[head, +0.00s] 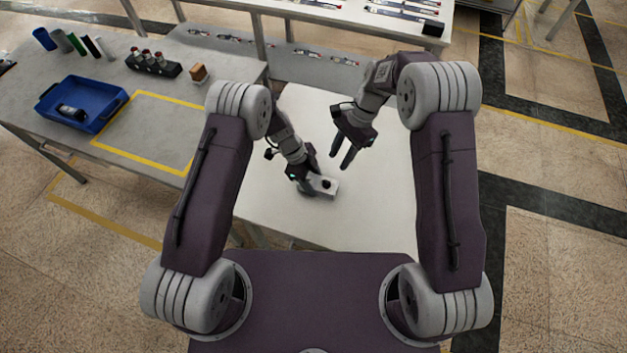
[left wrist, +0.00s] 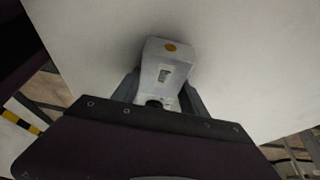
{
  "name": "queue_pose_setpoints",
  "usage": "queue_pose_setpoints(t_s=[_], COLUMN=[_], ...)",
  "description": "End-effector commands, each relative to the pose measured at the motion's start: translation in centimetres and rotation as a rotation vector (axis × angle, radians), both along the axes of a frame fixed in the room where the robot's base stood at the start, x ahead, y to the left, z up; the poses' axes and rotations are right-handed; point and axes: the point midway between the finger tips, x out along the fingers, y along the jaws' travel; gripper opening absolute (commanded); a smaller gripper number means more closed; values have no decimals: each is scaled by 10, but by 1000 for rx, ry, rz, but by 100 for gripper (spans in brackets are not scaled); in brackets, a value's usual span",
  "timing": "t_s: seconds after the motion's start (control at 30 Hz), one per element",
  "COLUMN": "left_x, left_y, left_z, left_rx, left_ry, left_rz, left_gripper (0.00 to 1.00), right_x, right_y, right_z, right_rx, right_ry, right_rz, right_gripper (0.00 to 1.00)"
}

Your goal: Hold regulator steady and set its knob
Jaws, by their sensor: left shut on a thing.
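The regulator (head: 326,185) is a small white block with a dark round knob (head: 326,183) on its top, on the white table in the head view. My left gripper (head: 313,184) is shut on it from the left. In the left wrist view, the regulator (left wrist: 168,60) sits between the two fingers, with an orange dot and a small grey window on the face shown. My right gripper (head: 342,155) is above and to the right of the regulator. Its two fingers are apart with nothing between them, and it does not touch the regulator.
The white table (head: 370,215) is bare around the regulator. A grey table at left holds a blue tray (head: 83,104) with a dark cylinder, a black rack (head: 153,65), a small brown block (head: 198,73) and several coloured tubes. A shelf with several tools stands behind.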

Motion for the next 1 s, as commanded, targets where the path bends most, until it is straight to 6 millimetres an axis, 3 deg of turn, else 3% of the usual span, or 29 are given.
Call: queue_pose_setpoints(t_s=[0.03, 0.1, 0.13, 0.33, 0.53, 0.67, 1.0], left_x=[0, 0, 0, 0, 0, 0, 0], left_y=[0, 0, 0, 0, 0, 0, 0], left_z=[0, 0, 0, 0, 0, 0, 0], left_rx=[0, 0, 0, 0, 0, 0, 0], left_ry=[0, 0, 0, 0, 0, 0, -1], left_rz=[0, 0, 0, 0, 0, 0, 0], left_gripper=[0, 0, 0, 0, 0, 0, 0], right_x=[-1, 2, 8, 39, 39, 34, 21], right_y=[0, -5, -9, -30, -31, -27, -16], right_z=[0, 6, 9, 13, 4, -16, -88], right_rx=[1, -7, -16, -76, -78, -78, -78], right_ry=[0, -10, -20, -74, -69, -66, -66], right_rz=[6, 84, 122, 249, 247, 246, 246], right_gripper=[22, 3, 0, 0, 0, 0, 0])
